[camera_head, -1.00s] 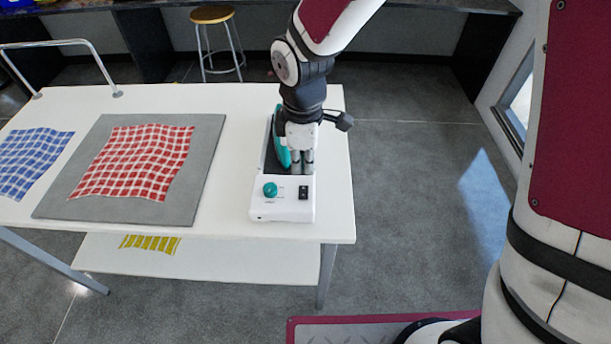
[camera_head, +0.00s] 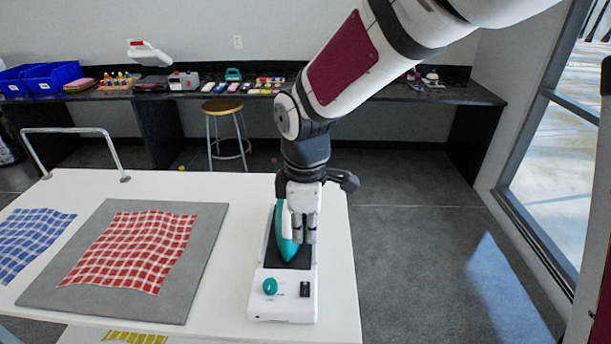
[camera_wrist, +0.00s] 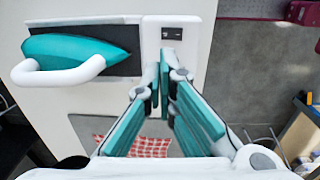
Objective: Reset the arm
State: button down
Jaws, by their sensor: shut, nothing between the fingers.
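My gripper (camera_head: 304,238) is shut and empty, pointing down above the white iron station (camera_head: 284,307) near the table's right end. A teal iron (camera_head: 287,240) rests on the station's dark pad, partly hidden by my gripper in the head view. The wrist view shows the iron (camera_wrist: 85,58) with its white handle, and the station's black switch (camera_wrist: 172,33) just beyond my fingertips (camera_wrist: 164,62). The fingers look apart from the iron; I cannot tell their exact height.
A red checked cloth (camera_head: 133,250) lies on a grey board (camera_head: 60,297) on the white table (camera_head: 225,300). A blue checked cloth (camera_head: 28,238) lies to its left. A metal rail (camera_head: 75,131) stands at the back left. A stool (camera_head: 222,107) stands before the dark counter.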

jog(key=s+d+r+m+t, duration=0.3)
jog(key=s+d+r+m, duration=0.3)
jog(key=d+r+m, duration=0.45)
jog(key=s+d+r+m+t, duration=0.1)
jog(key=s+d+r+m, duration=0.2)
jog(key=s+d+m, duration=0.4)
jog(key=shift+s+d+r+t, duration=0.4)
jog(key=shift+s+d, duration=0.65)
jog(key=shift+s, duration=0.9)
